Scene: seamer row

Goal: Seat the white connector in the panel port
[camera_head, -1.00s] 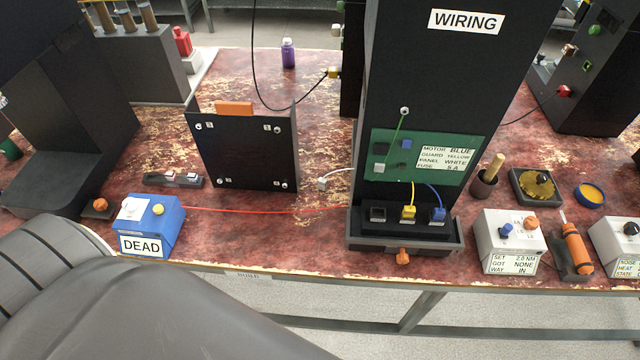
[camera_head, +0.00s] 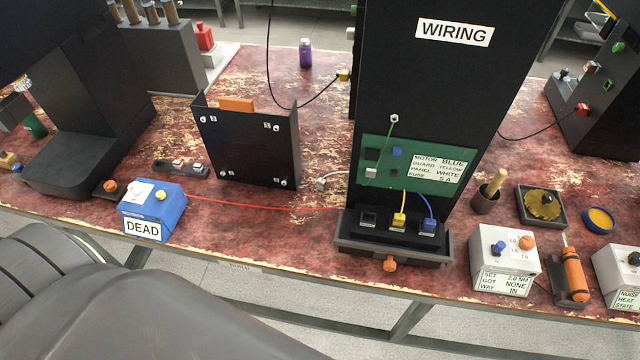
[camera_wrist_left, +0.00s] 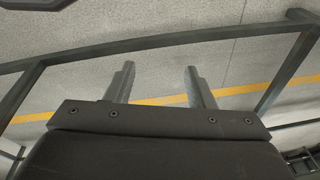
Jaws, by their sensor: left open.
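The white connector (camera_head: 321,184) hangs or rests at the end of a short white cable, left of the tall black WIRING column (camera_head: 440,90). Just below the green board (camera_head: 376,152), a dark block (camera_head: 382,234) holds a yellow connector (camera_head: 399,220) and a blue connector (camera_head: 428,225), each with a wire. The left port (camera_head: 368,219) of that block looks empty. The board's label reads PANEL WHITE. My left gripper (camera_wrist_left: 158,80) is open and empty in the left wrist view, with floor beyond its fingers. It is not visible in the head view. My right gripper is not in view.
A black upright plate (camera_head: 248,150) stands left of the connector. A red wire runs from the blue DEAD box (camera_head: 150,210) to the block. An orange knob (camera_head: 390,263) sticks out at the front. Grey boxes (camera_head: 504,262) and an orange tool (camera_head: 574,275) stand right.

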